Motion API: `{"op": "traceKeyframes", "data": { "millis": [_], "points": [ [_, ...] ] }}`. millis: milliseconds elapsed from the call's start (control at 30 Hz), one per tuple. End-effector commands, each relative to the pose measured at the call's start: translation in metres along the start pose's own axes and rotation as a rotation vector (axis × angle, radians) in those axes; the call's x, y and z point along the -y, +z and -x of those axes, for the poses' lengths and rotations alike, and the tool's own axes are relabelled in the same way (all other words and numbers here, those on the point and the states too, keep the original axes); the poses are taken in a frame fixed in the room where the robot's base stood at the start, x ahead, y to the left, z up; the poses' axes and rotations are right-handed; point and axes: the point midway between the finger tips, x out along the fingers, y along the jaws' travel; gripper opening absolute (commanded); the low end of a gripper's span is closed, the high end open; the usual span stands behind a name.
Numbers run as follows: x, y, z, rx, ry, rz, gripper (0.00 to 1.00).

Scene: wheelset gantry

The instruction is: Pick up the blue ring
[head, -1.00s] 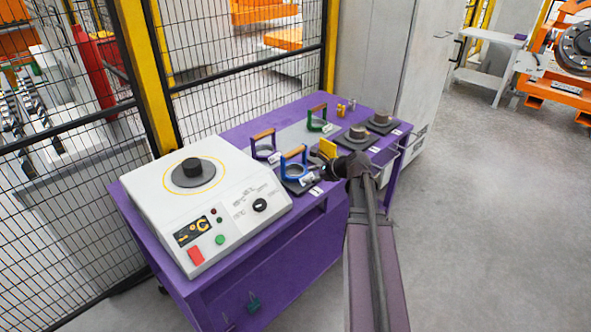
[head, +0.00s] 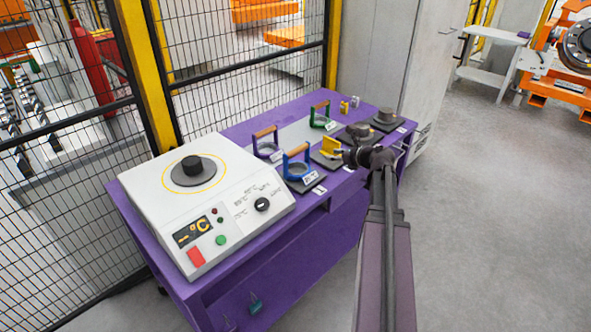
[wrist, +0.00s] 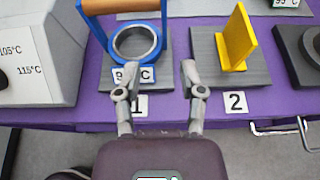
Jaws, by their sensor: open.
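The blue ring (head: 299,168) is a grey metal ring in a blue frame with a wooden handle, standing on a dark pad on the purple table. In the wrist view the blue ring (wrist: 135,42) stands upright at pad 1, with a temperature label on its front partly hidden by a finger. My gripper (wrist: 156,78) is open and empty, with its fingertips in front of pad 1 and apart. The left finger appears just below the ring, the right finger between pads 1 and 2. In the head view my gripper (head: 340,155) is small and partly hidden by my arm.
A yellow bracket (wrist: 237,40) stands on pad 2, right of the ring. A white heater box (head: 202,195) is at left. Grey cylinders (head: 386,116) sit at right. Mesh fencing closes the back.

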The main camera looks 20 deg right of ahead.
Motion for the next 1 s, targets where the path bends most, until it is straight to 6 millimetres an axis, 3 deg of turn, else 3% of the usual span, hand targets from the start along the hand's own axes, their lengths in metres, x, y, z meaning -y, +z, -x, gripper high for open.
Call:
{"op": "traceKeyframes", "data": {
  "millis": [500, 1000],
  "points": [
    [0.003, -0.003, -0.069, -0.001, -0.001, 0.001, 0.51],
    [0.003, -0.001, -0.078, -0.001, -0.003, -0.001, 0.51]
  ]
}}
